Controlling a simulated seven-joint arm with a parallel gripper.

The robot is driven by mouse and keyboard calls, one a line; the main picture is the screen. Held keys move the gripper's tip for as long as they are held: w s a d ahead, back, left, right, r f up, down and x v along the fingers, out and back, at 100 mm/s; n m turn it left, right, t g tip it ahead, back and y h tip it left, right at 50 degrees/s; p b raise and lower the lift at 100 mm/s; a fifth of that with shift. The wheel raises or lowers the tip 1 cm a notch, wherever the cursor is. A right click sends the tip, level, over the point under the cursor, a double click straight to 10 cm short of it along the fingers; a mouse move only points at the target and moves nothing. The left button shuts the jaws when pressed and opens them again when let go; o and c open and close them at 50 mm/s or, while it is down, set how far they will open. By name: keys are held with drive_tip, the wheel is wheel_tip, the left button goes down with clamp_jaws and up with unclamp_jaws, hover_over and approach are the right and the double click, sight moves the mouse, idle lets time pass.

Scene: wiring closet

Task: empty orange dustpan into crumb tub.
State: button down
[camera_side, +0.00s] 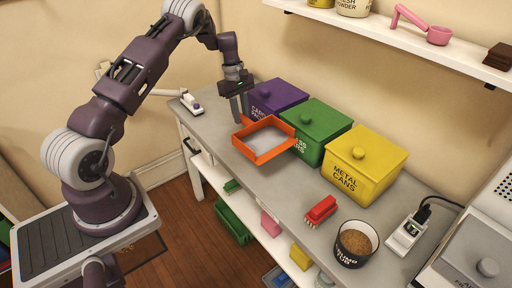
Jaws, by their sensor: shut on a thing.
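The orange dustpan (264,157) is a shallow square pan with raised walls, and pale grey matter shows inside it. My gripper (240,117) points down at the pan's back left side and is shut on the dustpan, on what seems to be its handle. The pan is at or just above the counter; I cannot tell which.
Purple (277,97), green (318,128) and yellow (362,168) lidded bins stand along the wall. A red brush (321,210) lies left of the tub. A power strip (406,234) with a plugged cord is to its right. A shelf (390,38) hangs above.

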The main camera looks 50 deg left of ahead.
drive_tip(key=r, duration=0.6)
drive_tip(key=shift+w+d, duration=0.15)
drive_tip(key=shift+d, duration=0.25)
drive_tip(key=w+d+m, duration=0.3)
drive_tip(key=d+m, duration=0.2)
drive_tip(key=d, duration=3)
wheel_tip(320, 180, down, 5)
drive_tip(key=s+d+r+t+y, duration=0.3)
drive_tip(key=d+r+y, duration=0.7)
drive_tip(key=r+y, duration=0.1)
drive_tip(key=shift+s+d+r, duration=0.25)
drive_tip(key=shift+s+r, duration=0.1)
drive_tip(key=shift+r, duration=0.35)
